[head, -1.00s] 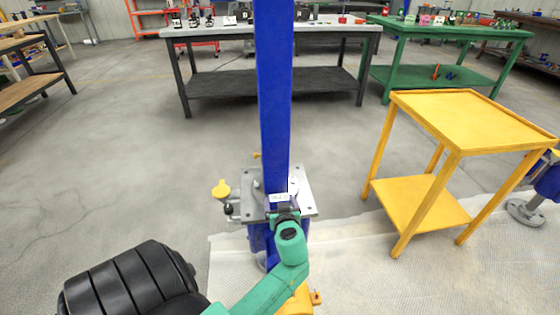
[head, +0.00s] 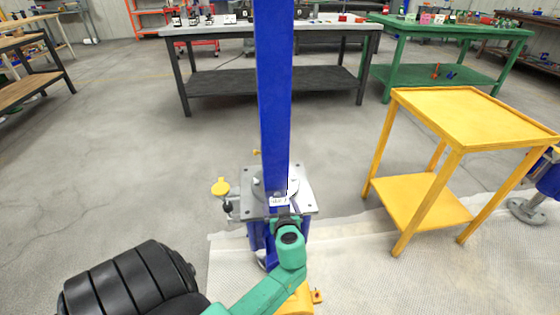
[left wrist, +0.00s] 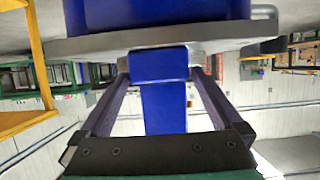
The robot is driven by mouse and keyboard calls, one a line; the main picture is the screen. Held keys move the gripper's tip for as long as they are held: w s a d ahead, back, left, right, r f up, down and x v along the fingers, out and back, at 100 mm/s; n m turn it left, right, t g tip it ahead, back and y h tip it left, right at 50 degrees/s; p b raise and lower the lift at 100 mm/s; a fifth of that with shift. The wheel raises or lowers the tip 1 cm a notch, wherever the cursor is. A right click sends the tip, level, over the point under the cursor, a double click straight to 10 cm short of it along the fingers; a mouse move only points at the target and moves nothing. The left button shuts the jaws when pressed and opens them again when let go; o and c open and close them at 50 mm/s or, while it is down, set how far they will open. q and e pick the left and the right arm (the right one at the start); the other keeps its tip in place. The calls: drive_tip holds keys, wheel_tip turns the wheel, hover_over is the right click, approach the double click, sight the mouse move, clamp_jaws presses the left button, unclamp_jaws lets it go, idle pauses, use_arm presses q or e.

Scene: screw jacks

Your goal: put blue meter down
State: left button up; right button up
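The blue meter (left wrist: 160,65) shows in the left wrist view as a blue block between the two dark fingers of my left gripper (left wrist: 160,80). The fingertips lie against its two sides. In the head view my left gripper (head: 283,216) is low in front of the tall blue post (head: 273,100) and the grey plate (head: 305,197). A small white label (head: 279,201) shows just beyond the fingers, seemingly on the held piece. The meter's lower end and any contact with the jack are hidden. My right gripper is not in view.
A yellow cart (head: 470,118) stands to the right, its top empty. A pale mat (head: 365,260) covers the floor in front. Dark (head: 270,84) and green (head: 440,76) workbenches stand behind; open floor lies between.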

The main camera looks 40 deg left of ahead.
use_arm(q)
drive_tip(key=shift+r, duration=0.2)
drive_tip(key=shift+s+d+r+p, duration=0.1)
drive_tip(key=shift+s+d+p, duration=0.1)
drive_tip(key=shift+d+p, duration=0.1)
drive_tip(key=v, duration=1.1)
drive_tip(key=shift+p, duration=0.35)
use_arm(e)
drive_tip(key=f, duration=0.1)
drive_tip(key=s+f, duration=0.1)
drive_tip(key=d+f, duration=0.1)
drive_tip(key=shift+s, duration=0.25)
